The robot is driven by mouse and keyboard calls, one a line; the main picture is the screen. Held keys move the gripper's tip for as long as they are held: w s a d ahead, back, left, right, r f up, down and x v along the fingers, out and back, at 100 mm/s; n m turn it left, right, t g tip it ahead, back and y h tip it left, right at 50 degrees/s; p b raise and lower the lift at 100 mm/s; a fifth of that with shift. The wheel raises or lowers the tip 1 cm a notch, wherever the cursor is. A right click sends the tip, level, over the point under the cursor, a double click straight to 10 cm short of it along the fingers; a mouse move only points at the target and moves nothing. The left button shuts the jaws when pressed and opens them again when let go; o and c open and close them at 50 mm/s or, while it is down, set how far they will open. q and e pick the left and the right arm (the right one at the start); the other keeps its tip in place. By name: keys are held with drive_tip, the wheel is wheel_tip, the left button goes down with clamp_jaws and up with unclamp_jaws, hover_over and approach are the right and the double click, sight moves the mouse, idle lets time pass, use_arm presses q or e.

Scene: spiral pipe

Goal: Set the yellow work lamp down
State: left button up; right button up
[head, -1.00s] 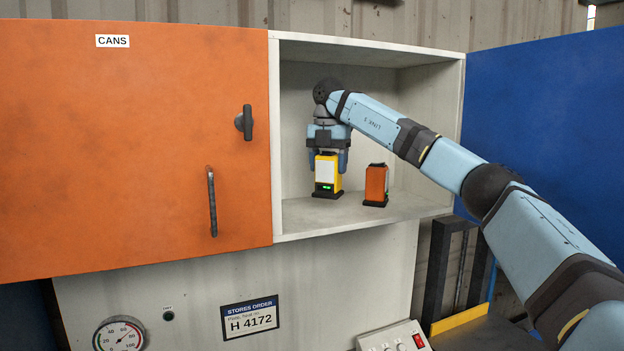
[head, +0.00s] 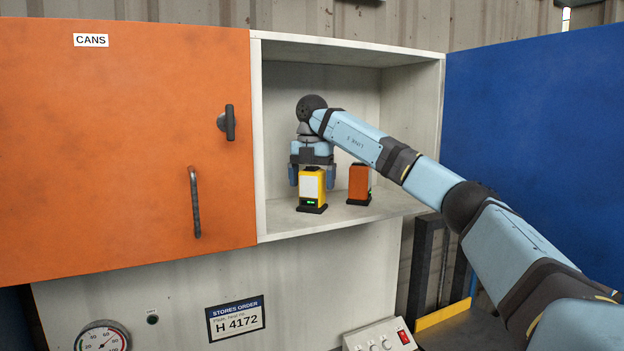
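The yellow work lamp (head: 312,187), with a pale front panel, a dark base and a small green display, stands upright on the floor of the open cabinet compartment. My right gripper (head: 312,178) reaches in from the right and points down over the lamp. Its two fingers are spread on either side of the lamp's upper part, and it looks open. Exact finger contact is hard to tell at this size. My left gripper is not in view.
An orange lamp-like unit (head: 359,185) stands just right of the yellow lamp. The orange door marked CANS (head: 120,140) is at the left, and a blue door panel (head: 540,140) stands at the right. The shelf floor (head: 390,206) is clear at its right.

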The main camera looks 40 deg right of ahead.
drive_tip(key=shift+r, duration=4)
